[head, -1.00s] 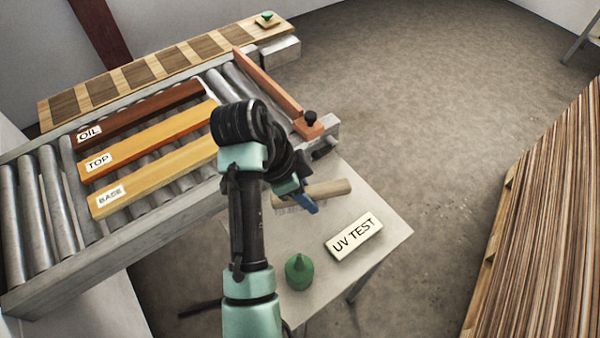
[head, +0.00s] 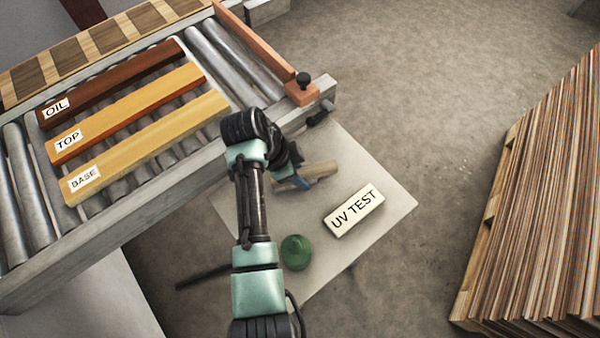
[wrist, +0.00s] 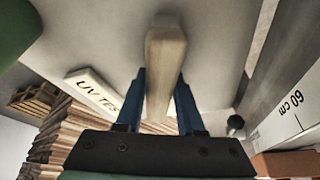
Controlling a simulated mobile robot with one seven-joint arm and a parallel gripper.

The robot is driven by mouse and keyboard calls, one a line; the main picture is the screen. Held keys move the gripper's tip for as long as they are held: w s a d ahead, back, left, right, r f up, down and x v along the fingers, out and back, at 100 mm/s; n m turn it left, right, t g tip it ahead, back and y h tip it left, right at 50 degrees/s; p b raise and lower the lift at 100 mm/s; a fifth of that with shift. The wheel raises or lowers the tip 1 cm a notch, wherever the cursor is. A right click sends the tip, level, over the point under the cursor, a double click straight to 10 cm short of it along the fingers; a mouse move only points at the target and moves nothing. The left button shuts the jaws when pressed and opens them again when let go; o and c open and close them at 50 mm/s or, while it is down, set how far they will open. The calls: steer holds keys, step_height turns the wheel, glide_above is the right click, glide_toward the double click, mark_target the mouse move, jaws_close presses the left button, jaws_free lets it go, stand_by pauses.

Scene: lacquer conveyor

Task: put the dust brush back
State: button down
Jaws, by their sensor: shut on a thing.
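The dust brush (head: 320,170) has a pale wooden handle and is at the back of the small grey table, near the conveyor's end. My gripper (head: 300,182) is shut on it. In the wrist view the wooden body of the brush (wrist: 166,50) runs between the two blue fingers of my gripper (wrist: 160,84). My arm and fingers hide its left part and bristles in the head view. I cannot tell whether it still touches the tabletop.
On the grey table (head: 385,225) are a white UV TEST block (head: 354,210) and a green knob-like object (head: 296,252). The roller conveyor (head: 215,62) holds boards labelled OIL, TOP and BASE. An orange-brown rail (head: 255,45) crosses it. Stacked wood stands right.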

steer(key=shift+f, duration=0.25)
steer(key=c, duration=0.5)
jaws_free()
steer(key=shift+r, duration=0.2)
steer(key=v, duration=1.1)
steer(key=shift+a+r, duration=0.2)
steer(key=shift+r, duration=0.15)
